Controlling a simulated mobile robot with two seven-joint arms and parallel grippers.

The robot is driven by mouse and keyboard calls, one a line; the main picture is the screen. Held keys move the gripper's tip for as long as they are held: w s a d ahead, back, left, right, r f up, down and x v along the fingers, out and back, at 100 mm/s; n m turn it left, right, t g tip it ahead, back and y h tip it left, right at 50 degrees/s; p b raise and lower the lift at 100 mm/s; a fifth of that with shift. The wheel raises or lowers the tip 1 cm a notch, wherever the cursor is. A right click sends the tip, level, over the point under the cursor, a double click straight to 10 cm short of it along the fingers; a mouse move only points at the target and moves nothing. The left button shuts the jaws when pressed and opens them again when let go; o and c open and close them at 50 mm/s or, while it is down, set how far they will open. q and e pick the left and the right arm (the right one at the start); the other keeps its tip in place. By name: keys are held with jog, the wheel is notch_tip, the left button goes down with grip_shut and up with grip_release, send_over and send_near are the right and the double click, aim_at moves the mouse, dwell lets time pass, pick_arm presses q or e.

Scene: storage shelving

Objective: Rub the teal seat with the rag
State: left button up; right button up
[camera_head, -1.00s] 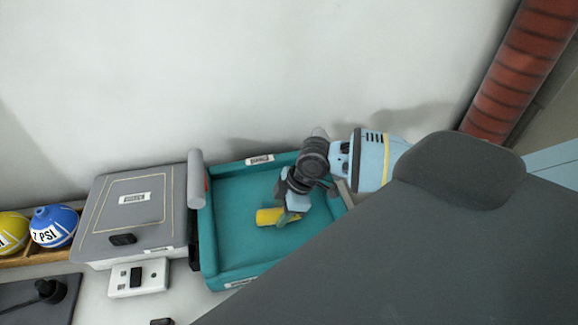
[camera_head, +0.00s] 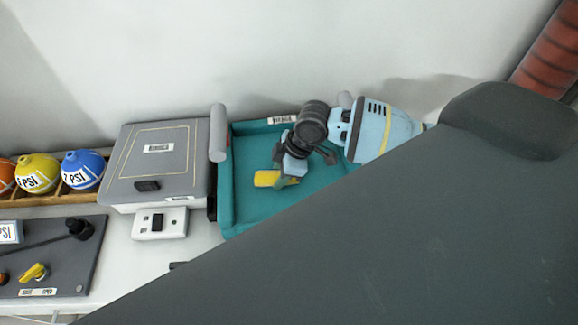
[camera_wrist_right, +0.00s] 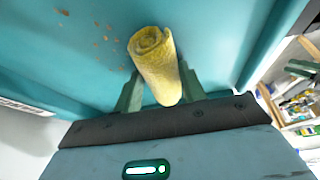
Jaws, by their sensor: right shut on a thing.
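The teal seat (camera_head: 240,207) is a shallow padded tray shape against the wall, right of the grey case. It fills most of the right wrist view (camera_wrist_right: 60,60), with a patch of small brown specks at upper left. My right gripper (camera_head: 283,178) is over the seat and shut on the rolled yellow rag (camera_head: 266,178). In the right wrist view the rag (camera_wrist_right: 154,62) stands out between the two green fingers of the gripper (camera_wrist_right: 158,92). Whether the rag touches the seat I cannot tell. My left gripper is not in view.
A grey case (camera_head: 155,165) stands left of the seat, with a white switch box (camera_head: 159,224) in front. A blue ball (camera_head: 82,170) and a yellow ball (camera_head: 38,173) sit in a wooden rack. A dark panel (camera_head: 60,260) lies at lower left. A red ribbed pipe (camera_head: 550,50) stands at upper right.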

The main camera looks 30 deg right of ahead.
aim_at(310, 165)
jog(key=shift+w+a, duration=0.1)
jog(key=shift+a, duration=0.1)
jog(key=shift+w+d+f+b, duration=0.1)
jog(key=shift+w+d+b, duration=0.3)
jog(key=shift+w, duration=0.5)
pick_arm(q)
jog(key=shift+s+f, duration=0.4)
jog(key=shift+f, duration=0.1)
pick_arm(e)
jog(key=shift+d, duration=0.1)
